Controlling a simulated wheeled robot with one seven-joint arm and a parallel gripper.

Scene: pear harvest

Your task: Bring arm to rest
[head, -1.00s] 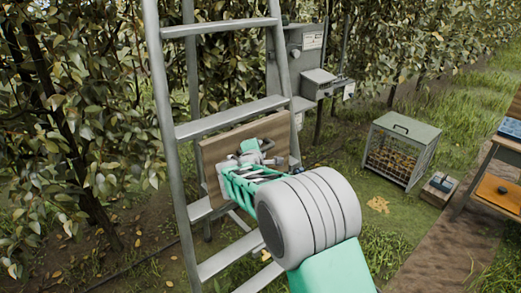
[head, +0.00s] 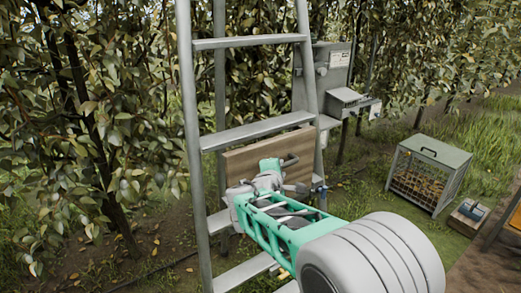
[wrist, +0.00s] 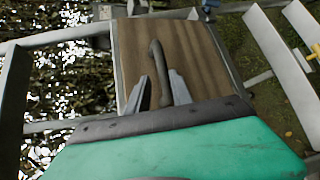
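My gripper (wrist: 158,74) points toward a brown wooden board fixed on the ladder. Its two grey fingers stand apart in the wrist view. A dark curved bar (wrist: 156,52) shows between them, with gaps on both sides; I cannot tell whether it touches my gripper or what it belongs to. In the head view my arm (head: 285,225), with green and grey links, reaches from the lower right to the front of the board (head: 240,163). The fingertips are hard to make out there. No fruit shows in my gripper.
A metal ladder (head: 187,130) stands close around my arm's end. A grey post box with a shelf (head: 320,75) is behind it at the right. A wire crate (head: 437,155) stands on the grass, with a small box (head: 467,215) beside it. Leafy trees fill the back.

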